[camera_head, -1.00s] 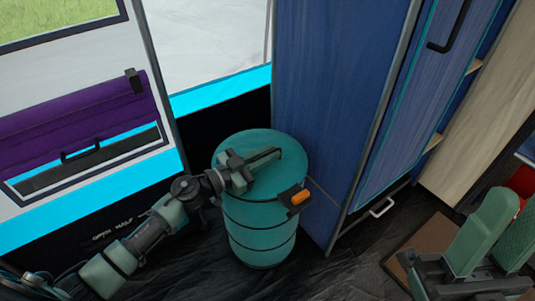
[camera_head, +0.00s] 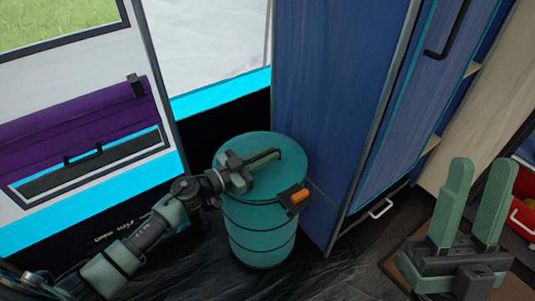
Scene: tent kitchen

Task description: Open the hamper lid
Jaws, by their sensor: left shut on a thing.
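The hamper is a teal round barrel (camera_head: 262,240) on the dark floor, with dark bands and an orange-and-black latch (camera_head: 298,197) on its front rim. Its round lid (camera_head: 256,143) lies flat on top and looks closed. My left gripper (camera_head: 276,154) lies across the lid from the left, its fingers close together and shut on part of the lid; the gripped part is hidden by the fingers. My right gripper (camera_head: 473,203) is at the lower right, apart from the hamper, with two green fingers pointing up, spread and empty.
A tall blue cabinet (camera_head: 330,90) stands right beside the hamper. A tent wall with a purple roll (camera_head: 75,122) is at the left. A red container (camera_head: 523,217) shows at the right edge. Dark floor is free in front of the hamper.

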